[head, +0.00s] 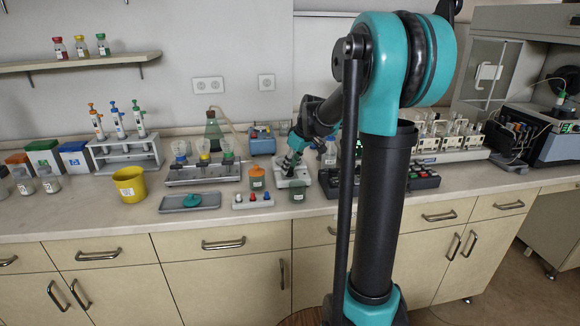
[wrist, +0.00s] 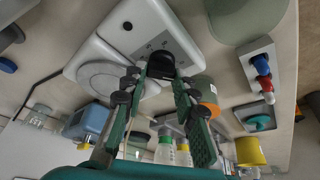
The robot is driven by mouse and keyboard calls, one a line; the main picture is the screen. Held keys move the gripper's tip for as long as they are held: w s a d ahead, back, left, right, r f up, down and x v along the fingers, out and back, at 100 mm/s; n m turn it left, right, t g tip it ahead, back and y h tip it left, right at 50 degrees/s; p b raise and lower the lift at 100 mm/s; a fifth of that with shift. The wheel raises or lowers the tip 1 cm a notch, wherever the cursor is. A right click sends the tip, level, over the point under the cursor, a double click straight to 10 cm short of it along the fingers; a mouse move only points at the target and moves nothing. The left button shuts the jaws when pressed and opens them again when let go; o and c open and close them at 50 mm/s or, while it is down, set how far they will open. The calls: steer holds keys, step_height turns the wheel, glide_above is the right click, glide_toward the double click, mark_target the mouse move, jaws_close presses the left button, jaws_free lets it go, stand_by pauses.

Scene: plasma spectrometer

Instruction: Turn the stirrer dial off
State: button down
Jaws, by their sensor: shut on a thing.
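The stirrer (wrist: 116,50) is a white unit with a round plate (wrist: 104,80) and a panel with small markings. It also shows in the head view (head: 302,176) on the bench, partly hidden by my arm. Its black dial (wrist: 160,60) sits on the panel, between the tips of my gripper's green fingers. My gripper (wrist: 160,76) is shut on the dial, with a finger on each side. In the head view my gripper (head: 289,162) points down at the stirrer. The dial's setting cannot be read.
A flask rack (head: 203,174) is to the left. A black box with buttons (head: 424,178) is to the right.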

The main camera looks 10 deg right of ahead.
steer(key=shift+n, duration=0.5)
steer(key=shift+y, duration=0.3)
steer(key=shift+g, duration=0.3)
steer(key=c, duration=1.2)
jaws_free()
steer(key=v, duration=1.2)
steer(key=shift+a, duration=0.1)
